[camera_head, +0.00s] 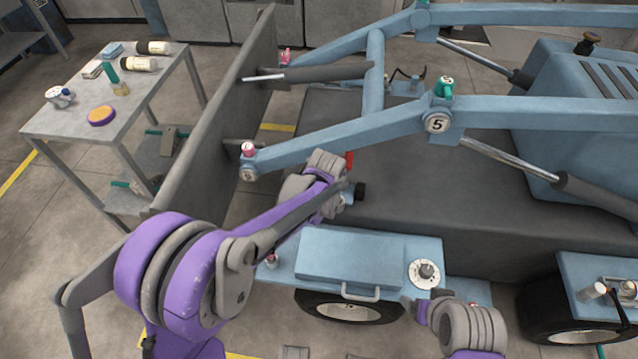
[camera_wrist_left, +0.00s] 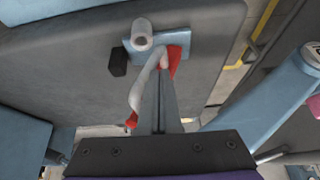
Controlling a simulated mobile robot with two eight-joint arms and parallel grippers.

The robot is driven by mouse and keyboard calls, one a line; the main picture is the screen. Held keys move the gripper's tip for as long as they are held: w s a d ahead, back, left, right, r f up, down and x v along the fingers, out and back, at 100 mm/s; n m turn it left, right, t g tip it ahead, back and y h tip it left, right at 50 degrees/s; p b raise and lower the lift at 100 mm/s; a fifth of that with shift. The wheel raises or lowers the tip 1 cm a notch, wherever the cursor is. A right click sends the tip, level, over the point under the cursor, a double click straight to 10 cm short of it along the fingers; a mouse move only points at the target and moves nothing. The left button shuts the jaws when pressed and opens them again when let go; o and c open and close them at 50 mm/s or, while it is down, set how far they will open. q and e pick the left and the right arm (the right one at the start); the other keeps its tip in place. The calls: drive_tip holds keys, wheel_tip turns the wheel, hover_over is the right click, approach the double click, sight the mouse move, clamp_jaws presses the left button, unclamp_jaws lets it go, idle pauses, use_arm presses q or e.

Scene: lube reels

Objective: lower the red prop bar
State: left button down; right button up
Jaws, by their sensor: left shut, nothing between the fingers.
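The red prop bar (camera_wrist_left: 174,62) shows in the left wrist view beside and partly behind my gripper fingers. Another red part (camera_wrist_left: 131,120) shows lower left of the fingers. A small piece of red (camera_head: 349,160) shows by my left wrist in the head view. A blue bracket plate (camera_wrist_left: 176,45) with a grey knob (camera_wrist_left: 142,36) is on the dark machine wall. My left gripper (camera_wrist_left: 163,75) is shut and empty, its tips close to the bar by the bracket; contact is unclear. A pale curved piece (camera_wrist_left: 147,85) lies left of the fingers.
A blue loader arm (camera_head: 345,140) runs above my left wrist. A blue box (camera_head: 350,257) with a handle sits over a wheel in front. A grey table (camera_head: 60,125) with cans and a sponge stands left, beyond the tall grey bucket panel (camera_head: 215,140).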

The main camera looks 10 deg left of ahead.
use_arm(q)
drive_tip(key=d+f+m+y+b, duration=0.1)
drive_tip(key=d+f+y+b, duration=0.2)
drive_tip(key=d+y, duration=0.3)
drive_tip(key=shift+d+f+m+b, duration=0.4)
drive_tip(key=shift+d+f, duration=0.2)
drive_tip(key=shift+f, duration=0.25)
use_arm(e)
drive_tip(key=shift+s+f, duration=0.1)
drive_tip(key=shift+f, duration=2.05)
drive_tip(key=shift+r, duration=0.1)
use_arm(q)
drive_tip(key=a+r+p+v, duration=0.1)
drive_tip(key=a+p+v, duration=0.1)
drive_tip(key=v, duration=1)
drive_tip(key=shift+r+p, duration=0.25)
drive_tip(key=shift+p, duration=0.35)
use_arm(e)
drive_tip(key=v, duration=0.3)
drive_tip(key=shift+d+r, duration=0.3)
drive_tip(key=shift+d, duration=0.05)
